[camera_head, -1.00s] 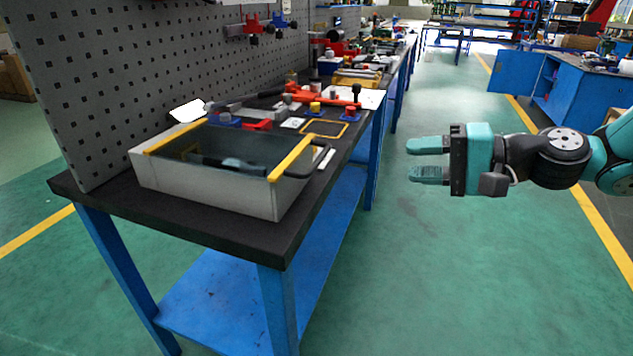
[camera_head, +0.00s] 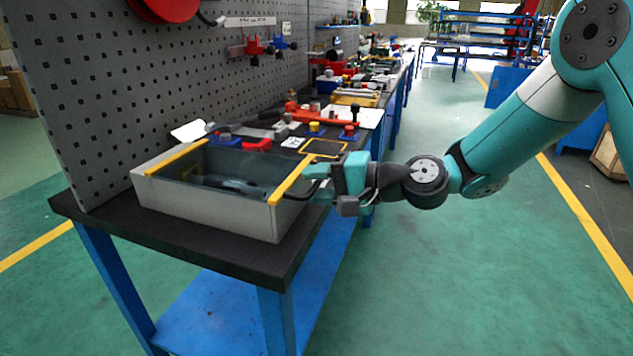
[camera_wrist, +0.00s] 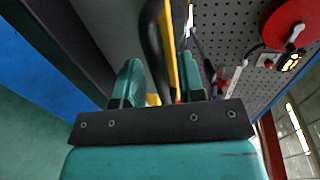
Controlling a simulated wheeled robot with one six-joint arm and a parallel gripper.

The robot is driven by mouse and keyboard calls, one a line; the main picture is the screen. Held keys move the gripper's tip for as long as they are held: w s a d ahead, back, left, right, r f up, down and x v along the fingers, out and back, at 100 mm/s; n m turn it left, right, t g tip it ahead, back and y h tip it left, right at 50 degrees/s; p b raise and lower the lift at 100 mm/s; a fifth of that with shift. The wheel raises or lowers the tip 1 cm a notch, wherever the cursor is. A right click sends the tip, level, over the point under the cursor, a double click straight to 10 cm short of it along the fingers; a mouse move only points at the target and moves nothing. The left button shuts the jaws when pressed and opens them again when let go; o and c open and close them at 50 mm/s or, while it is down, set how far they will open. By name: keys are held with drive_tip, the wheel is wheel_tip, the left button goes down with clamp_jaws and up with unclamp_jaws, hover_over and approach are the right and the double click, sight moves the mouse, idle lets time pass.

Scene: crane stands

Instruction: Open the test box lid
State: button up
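The test box (camera_head: 205,211) is a light grey box on the near end of the bench. It has yellow strips along its left and right top edges, and a dark tool shows inside through what looks like a clear lid (camera_head: 222,164). A black handle (camera_head: 298,192) is on its right side, partly hidden by my gripper (camera_head: 316,186). In the wrist view, the black handle (camera_wrist: 152,45) lies between the spread fingers of my gripper (camera_wrist: 158,75), with a visible gap on the left side. The yellow edge (camera_wrist: 170,50) runs just beside it.
The dark bench top (camera_head: 215,246) holds tools and fixtures behind the box, including a yellow-framed pad (camera_head: 324,148) and an orange tool (camera_head: 322,115). A grey pegboard (camera_head: 105,90) stands along the left. The floor (camera_head: 450,270) to the right is clear.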

drive_tip(key=shift+a, duration=0.1)
clamp_jaws()
